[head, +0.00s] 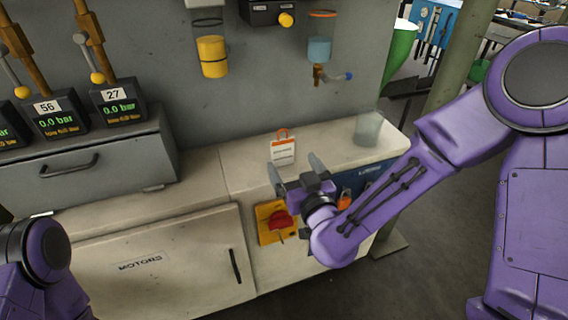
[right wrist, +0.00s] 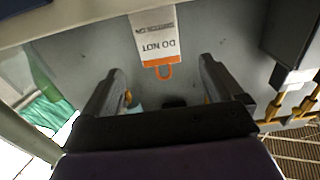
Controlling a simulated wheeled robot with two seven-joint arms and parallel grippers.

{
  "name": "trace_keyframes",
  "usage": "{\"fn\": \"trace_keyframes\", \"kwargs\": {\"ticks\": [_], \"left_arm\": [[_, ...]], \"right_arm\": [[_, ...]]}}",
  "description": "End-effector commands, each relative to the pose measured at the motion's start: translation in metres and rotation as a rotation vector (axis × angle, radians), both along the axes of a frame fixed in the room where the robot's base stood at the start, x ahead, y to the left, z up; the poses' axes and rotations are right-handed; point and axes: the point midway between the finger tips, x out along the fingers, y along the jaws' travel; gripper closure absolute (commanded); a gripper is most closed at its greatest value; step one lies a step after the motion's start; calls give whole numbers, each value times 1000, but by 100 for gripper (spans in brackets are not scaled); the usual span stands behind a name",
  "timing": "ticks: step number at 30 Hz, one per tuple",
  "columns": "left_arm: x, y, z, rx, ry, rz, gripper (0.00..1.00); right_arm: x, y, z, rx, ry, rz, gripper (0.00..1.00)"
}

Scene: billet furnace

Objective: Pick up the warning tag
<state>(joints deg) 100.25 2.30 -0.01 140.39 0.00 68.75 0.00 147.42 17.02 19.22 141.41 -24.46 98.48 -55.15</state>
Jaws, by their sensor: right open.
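The warning tag (head: 283,152) is a white card with an orange top band and an orange loop. In the head view it is upright on the pale bench top, near the grey back panel. In the right wrist view the tag (right wrist: 157,38) appears upside down, reading "DO NOT", with its loop towards me. My right gripper (head: 296,170) is open and empty, just in front of and below the tag in the head view. In the right wrist view the tag lies between the lines of the fingers (right wrist: 160,72), beyond their tips. My left gripper is out of view.
A clear cup (head: 368,128) stands right of the tag on the bench top (head: 235,165). Below the bench edge is a red rotary switch on a yellow plate (head: 277,222). Gauge boxes (head: 119,103) stand at left. A yellow canister (head: 212,57) hangs on the panel above.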

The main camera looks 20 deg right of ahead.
Motion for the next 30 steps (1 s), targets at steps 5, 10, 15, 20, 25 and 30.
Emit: {"fn": "trace_keyframes", "kwargs": {"ticks": [5, 10, 15, 20, 25, 30], "left_arm": [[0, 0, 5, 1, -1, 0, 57], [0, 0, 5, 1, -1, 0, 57], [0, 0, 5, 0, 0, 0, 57], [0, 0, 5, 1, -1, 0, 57], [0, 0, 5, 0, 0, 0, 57], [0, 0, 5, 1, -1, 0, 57]], "right_arm": [[34, 1, 3, -1, -4, -3, 6], [54, 1, -2, -1, 0, -3, 6], [84, 1, -8, 0, -1, -3, 6], [97, 2, -9, -2, 0, -2, 6], [97, 2, -9, -2, 1, -1, 6], [97, 2, -9, -2, 1, -1, 61]]}}
